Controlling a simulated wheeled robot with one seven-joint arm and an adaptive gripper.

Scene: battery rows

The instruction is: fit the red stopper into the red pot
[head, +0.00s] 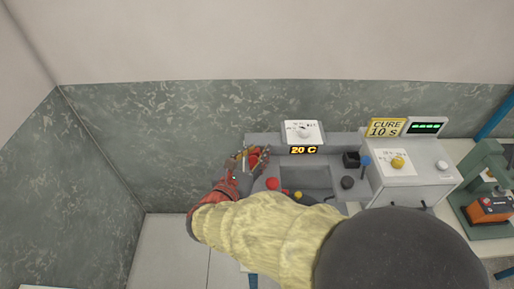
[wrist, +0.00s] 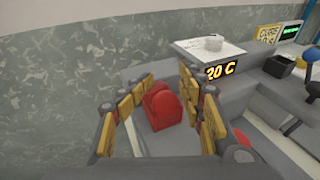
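I cannot tell for sure which red thing is the pot and which the stopper.
A grey basin (head: 306,179) lies right of the gripper, with a yellow piece (head: 298,195) at its near edge. A "20 C" display (head: 303,150) stands behind it. A white-topped box with a yellow knob (head: 397,162) and an orange device (head: 489,210) are further right.

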